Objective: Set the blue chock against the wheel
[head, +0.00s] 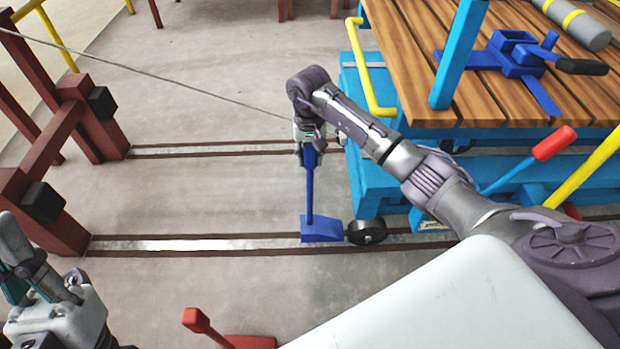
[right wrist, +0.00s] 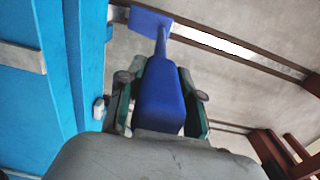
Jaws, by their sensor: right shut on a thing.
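The blue chock (head: 321,230) is a wedge block on a long upright handle. Its block is at the near rail, just left of the cart's black wheel (head: 367,232). Only a sliver separates them in the head view, and I cannot tell whether they touch. My right gripper (head: 309,150) is shut on the top of the chock's handle. In the right wrist view the thick blue grip (right wrist: 160,98) sits between the fingers, with the block (right wrist: 150,22) beyond. My left gripper (head: 22,262) is at the lower left, away from the chock; its opening is unclear.
The blue cart (head: 365,90) with a wooden deck stands on the rails at right, with a yellow handle (head: 372,75) at its end. A dark red buffer stop (head: 45,195) stands at left. A cable crosses above the floor. The rails between stop and chock are clear.

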